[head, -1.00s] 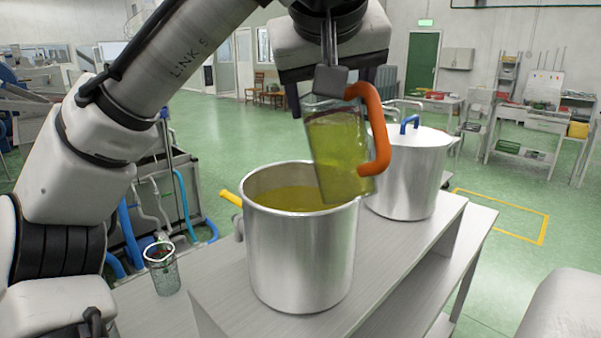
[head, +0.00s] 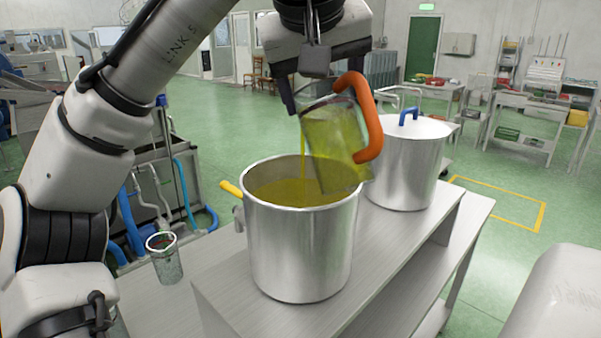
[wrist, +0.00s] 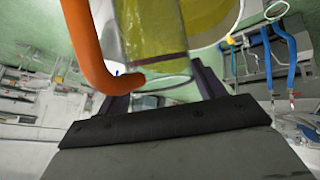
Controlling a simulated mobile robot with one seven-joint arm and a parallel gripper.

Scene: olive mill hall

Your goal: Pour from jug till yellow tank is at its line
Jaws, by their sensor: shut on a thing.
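My gripper (head: 318,94) is shut on the clear jug (head: 332,150) with the orange handle (head: 372,122). The jug holds yellow-green oil and hangs tilted over the open steel tank (head: 300,245) with the yellow handle (head: 231,188). A thin stream of oil (head: 303,158) falls from the jug's left rim into this tank. Yellow oil (head: 285,192) shows inside the tank, below the rim. I cannot make out a line in it. The wrist view shows the jug (wrist: 150,30) and its orange handle (wrist: 85,45) close up.
A lidded steel tank (head: 402,170) with a blue handle stands behind right on the same grey bench (head: 385,262). A clear glass or basket (head: 167,262) stands to the left. A vat with blue hoses (head: 130,225) is behind it. Green floor lies open beyond.

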